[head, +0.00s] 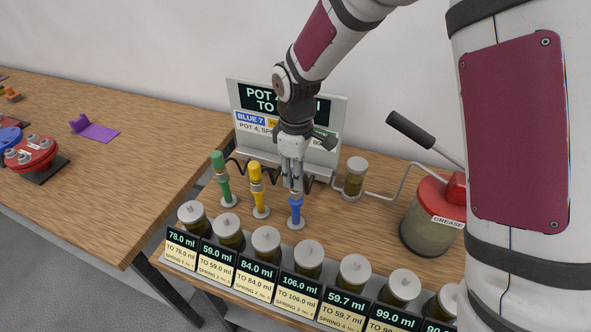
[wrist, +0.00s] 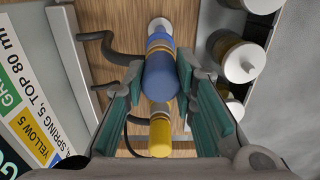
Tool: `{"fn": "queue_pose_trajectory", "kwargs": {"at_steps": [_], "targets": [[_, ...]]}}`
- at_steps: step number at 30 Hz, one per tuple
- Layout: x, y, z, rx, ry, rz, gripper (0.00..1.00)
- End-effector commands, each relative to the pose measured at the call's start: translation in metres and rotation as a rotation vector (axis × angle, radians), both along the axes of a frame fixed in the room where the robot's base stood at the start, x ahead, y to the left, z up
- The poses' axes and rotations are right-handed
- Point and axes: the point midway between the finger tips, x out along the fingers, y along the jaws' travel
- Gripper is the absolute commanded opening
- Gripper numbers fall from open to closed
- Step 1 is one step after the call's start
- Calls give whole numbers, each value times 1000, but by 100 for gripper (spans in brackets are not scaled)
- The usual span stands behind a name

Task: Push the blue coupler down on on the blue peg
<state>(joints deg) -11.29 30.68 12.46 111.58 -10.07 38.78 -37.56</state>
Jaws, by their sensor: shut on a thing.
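My gripper (head: 293,184) points down over the blue peg (head: 296,212), which stands on a round white base. The fingers hide most of the blue coupler in the head view. In the wrist view the blue coupler (wrist: 161,75) is between the two green-padded fingers of my gripper (wrist: 155,92), which are shut on it. A brass-coloured collar (wrist: 159,45) shows at its far end, in line with the blue peg (wrist: 158,38) and white base. I cannot tell how far the coupler sits down on the peg.
A yellow coupler (head: 255,172) and a green coupler (head: 218,162) stand on pegs to the left. Lidded jars with labels (head: 266,240) line the front edge. A sign (head: 240,95) stands behind, a glass jar (head: 355,178) and red-topped grease pump (head: 432,215) to the right.

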Motion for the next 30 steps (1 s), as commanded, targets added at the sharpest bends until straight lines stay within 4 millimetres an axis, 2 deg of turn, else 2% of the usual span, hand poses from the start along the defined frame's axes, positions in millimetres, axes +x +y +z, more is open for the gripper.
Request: {"fn": "queue_pose_trajectory", "kwargs": {"at_steps": [10,11,13,23,30], "targets": [[0,0,-16,-1,0,2,0],[0,0,-15,0,-1,1,32],[0,0,-14,0,-1,1,48],[0,0,-13,0,-1,0,48],[-1,0,17,0,-2,-2,48]]}}
